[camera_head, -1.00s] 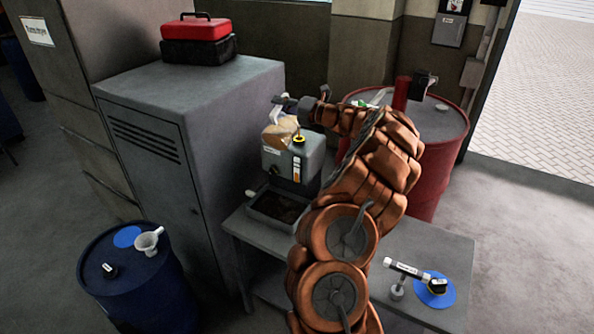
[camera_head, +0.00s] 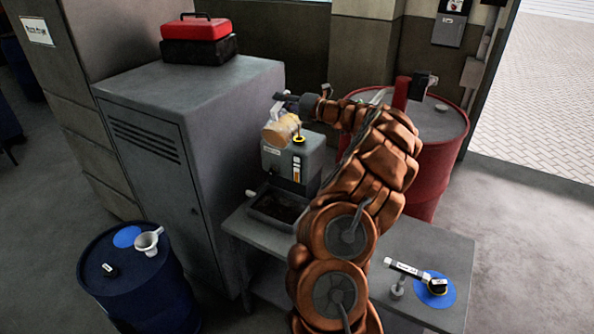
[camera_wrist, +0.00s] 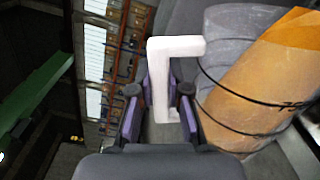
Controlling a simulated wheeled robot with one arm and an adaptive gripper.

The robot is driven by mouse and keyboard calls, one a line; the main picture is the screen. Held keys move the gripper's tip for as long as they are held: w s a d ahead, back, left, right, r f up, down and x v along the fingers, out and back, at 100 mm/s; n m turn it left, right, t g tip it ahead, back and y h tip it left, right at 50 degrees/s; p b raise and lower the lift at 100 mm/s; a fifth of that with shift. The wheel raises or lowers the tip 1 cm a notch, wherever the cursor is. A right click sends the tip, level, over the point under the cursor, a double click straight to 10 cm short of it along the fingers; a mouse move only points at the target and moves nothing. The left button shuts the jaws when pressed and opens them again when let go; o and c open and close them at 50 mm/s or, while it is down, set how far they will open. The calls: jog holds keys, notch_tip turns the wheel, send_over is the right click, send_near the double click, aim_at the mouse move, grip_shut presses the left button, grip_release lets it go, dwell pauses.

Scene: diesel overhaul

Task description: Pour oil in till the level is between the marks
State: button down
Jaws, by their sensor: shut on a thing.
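My gripper (camera_wrist: 160,100) is shut on the white handle (camera_wrist: 158,75) of a clear jug (camera_wrist: 222,75) holding amber oil (camera_wrist: 265,80). In the head view, my gripper (camera_head: 290,100) holds the jug (camera_head: 280,130) tilted, above the grey tank (camera_head: 309,158). The tank has a yellow-ringed top opening (camera_head: 299,140) close to the jug. A narrow sight gauge (camera_head: 296,172) is on its front face; its marks and level are too small to read. I cannot tell whether oil is flowing.
A dark drip tray (camera_head: 262,217) is below the tank on the grey bench (camera_head: 425,245). A tall grey cabinet (camera_head: 215,110) stands left and a red drum (camera_head: 425,185) right. A blue drum (camera_head: 140,290) bears a white funnel (camera_head: 148,240).

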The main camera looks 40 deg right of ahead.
aim_at(287, 92)
jog(key=shift+d+r, duration=0.1)
jog(key=shift+d+r+m, duration=0.15)
jog(key=shift+m, duration=0.15)
jog(key=shift+w+d, duration=0.1)
dwell(0.5)
jog(key=shift+d+r, duration=0.15)
jog(key=shift+r, duration=0.05)
jog(key=shift+d+m, duration=0.1)
jog(key=shift+m, duration=0.2)
jog(key=shift+w+d+r, duration=0.1)
jog(key=shift+d+r, duration=0.05)
jog(key=shift+r, duration=0.1)
jog(key=shift+d, duration=0.1)
dwell(0.5)
jog(key=shift+w+d+r+m, duration=0.1)
jog(key=shift+d+r+m, duration=0.05)
jog(key=shift+m, duration=0.15)
jog(key=shift+w+d+r+m, duration=0.1)
jog(key=shift+d+r+m, duration=0.05)
jog(key=shift+d+m, duration=0.2)
dwell(0.7)
